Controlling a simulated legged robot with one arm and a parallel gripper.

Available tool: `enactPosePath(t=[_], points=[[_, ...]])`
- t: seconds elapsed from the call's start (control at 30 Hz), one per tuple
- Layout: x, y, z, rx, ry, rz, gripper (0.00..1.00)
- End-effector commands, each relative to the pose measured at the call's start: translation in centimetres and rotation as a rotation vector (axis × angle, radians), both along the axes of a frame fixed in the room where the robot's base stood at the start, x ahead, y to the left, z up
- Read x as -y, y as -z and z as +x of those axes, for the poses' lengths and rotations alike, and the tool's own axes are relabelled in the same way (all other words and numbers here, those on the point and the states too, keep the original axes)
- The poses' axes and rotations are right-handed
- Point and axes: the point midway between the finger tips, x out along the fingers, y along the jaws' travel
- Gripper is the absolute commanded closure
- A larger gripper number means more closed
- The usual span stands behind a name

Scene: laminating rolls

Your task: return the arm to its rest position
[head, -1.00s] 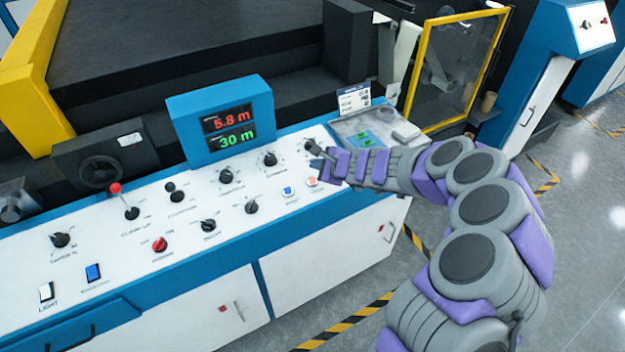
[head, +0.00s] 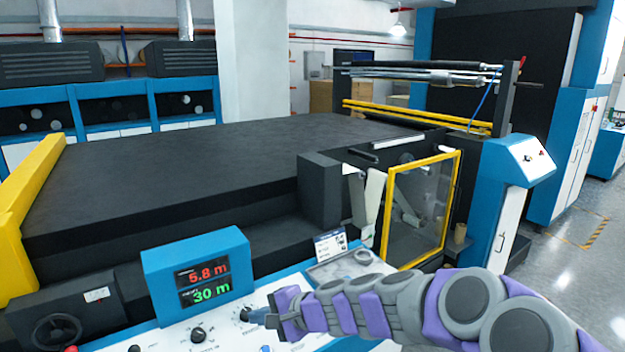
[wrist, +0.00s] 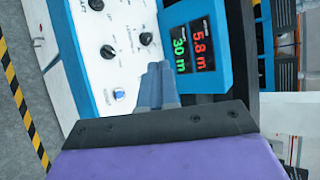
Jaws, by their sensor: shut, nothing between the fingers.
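My gripper (head: 258,317) is over the right part of the white control panel (head: 160,343) in the head view, with my grey and purple arm reaching in from the lower right. Its fingers are together and hold nothing. In the wrist view the shut fingers (wrist: 156,85) point at the panel, near the black knobs and the blue button (wrist: 119,95). A gap to the panel seems to be there, but its size is hard to tell.
A blue display box (head: 200,277) reading 5.8 m and 30 m stands left of my gripper. A yellow-framed guard door (head: 421,212) is behind my arm. A large black machine bed (head: 190,175) fills the middle. Open grey floor (head: 570,235) lies at the right.

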Motion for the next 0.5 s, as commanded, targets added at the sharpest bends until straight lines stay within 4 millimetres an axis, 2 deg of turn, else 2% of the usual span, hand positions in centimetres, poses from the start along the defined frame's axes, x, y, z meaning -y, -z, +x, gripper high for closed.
enactPosePath(t=[0.03,0.1,0.27,0.37,0.5], points=[[0.1,-1.2,-2.2,0.043,-0.070,-0.039,1.00],[0.3,-1.8,-5.5,0.086,-0.174,-0.104,1.00],[2.6,-1.7,-12.9,0.148,-0.383,-0.285,1.00],[5.2,-0.7,-17.3,0.152,-0.495,-0.415,1.00],[10.2,1.1,-22.9,0.114,-0.620,-0.609,1.00]])
